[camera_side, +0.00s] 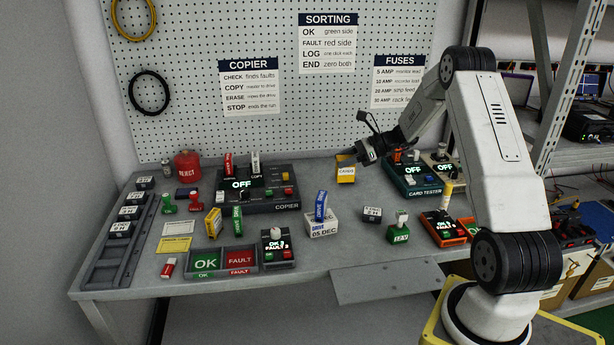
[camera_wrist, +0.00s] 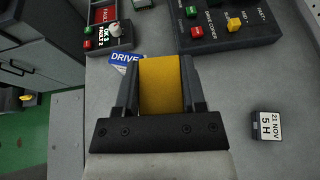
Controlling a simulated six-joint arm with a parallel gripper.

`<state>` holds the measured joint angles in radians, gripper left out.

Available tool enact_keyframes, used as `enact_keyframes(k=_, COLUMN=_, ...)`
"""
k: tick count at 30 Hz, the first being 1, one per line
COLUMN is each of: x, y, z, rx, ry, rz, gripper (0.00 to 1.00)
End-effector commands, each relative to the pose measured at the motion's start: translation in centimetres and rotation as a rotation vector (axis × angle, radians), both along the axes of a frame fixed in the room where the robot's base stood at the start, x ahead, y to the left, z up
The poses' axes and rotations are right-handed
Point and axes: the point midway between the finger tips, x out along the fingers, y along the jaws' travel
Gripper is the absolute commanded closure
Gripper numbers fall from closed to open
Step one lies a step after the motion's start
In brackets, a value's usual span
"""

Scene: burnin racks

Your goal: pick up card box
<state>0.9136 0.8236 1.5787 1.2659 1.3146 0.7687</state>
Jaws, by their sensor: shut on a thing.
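The card box (camera_side: 346,172) is a small yellow box with a pale label, towards the back middle of the bench in the side view. My gripper (camera_side: 352,157) reaches it from the upper right, with its fingers at the top of the box. In the wrist view the yellow card box (camera_wrist: 160,88) fills the space between the two dark fingers, one against each side. My gripper is shut on it. The side view does not clearly show whether the box touches the bench or hangs just above it.
The copier (camera_side: 285,206) stands left of the box and the card tester (camera_side: 424,190) stands to its right. A white drive box (camera_side: 321,228) with a blue piece in it sits nearer the front. A block marked 21 NOV (camera_wrist: 267,126) lies apart at right in the wrist view.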

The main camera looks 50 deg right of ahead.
Motion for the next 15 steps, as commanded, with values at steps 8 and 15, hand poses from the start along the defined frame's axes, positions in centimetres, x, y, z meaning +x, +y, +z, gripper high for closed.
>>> enact_keyframes(k=8, x=-0.88, y=0.50, z=0.45, rx=0.000, ry=0.000, rz=0.000, gripper=1.00)
enact_keyframes(k=15, x=-0.92, y=0.52, z=0.45, rx=0.000, ry=0.000, rz=0.001, gripper=1.00)
